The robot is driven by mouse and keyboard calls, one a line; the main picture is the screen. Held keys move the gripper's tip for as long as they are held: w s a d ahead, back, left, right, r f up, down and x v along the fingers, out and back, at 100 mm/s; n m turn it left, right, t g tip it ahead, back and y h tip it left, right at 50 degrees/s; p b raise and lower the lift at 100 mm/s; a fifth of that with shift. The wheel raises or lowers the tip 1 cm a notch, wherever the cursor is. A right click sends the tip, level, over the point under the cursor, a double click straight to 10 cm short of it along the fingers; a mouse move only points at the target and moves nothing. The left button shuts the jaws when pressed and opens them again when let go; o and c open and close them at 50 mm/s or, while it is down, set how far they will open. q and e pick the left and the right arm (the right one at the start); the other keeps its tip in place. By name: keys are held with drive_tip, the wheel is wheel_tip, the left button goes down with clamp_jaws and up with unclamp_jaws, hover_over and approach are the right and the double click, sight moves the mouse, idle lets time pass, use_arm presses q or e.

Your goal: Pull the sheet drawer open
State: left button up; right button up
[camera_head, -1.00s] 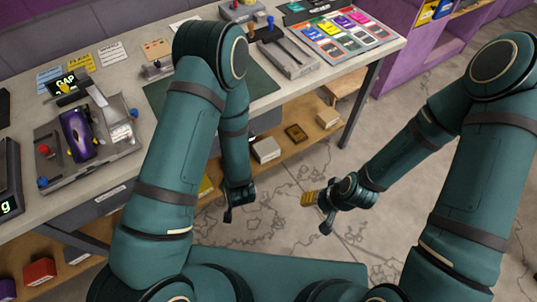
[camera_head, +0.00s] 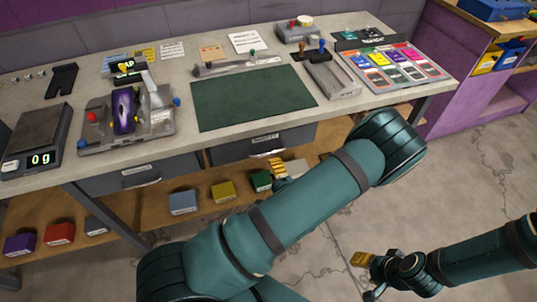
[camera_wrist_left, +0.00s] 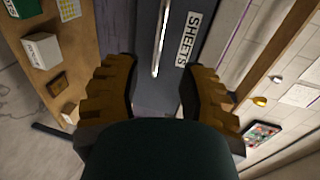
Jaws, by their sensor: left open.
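The sheet drawer (camera_head: 225,152) is a dark grey drawer under the workbench, below the green mat, and looks shut. In the left wrist view its grey front (camera_wrist_left: 150,15) carries a pale bar handle (camera_wrist_left: 161,42) and a white label reading SHEETS (camera_wrist_left: 187,38). My left gripper (camera_head: 276,165) is just below and in front of this drawer, partly hidden by my own arm. In the left wrist view my left gripper (camera_wrist_left: 162,92) is open and empty, with the handle beyond its gold fingers. My right gripper (camera_head: 364,274) hangs low over the floor, away from the drawer.
A second drawer (camera_head: 140,177) is to the left. A lower shelf (camera_head: 160,220) holds several small boxes. On the bench are the green mat (camera_head: 250,98), a scale (camera_head: 38,135), a slot car fixture (camera_head: 128,118) and a colour card tray (camera_head: 395,68). Floor is open at right.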

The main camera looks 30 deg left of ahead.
sight(267, 153)
use_arm(q)
drive_tip(key=b+x, duration=0.1)
drive_tip(key=x, duration=0.8)
drive_tip(key=shift+w, duration=0.1)
drive_tip(key=shift+d, duration=0.1)
clamp_jaws()
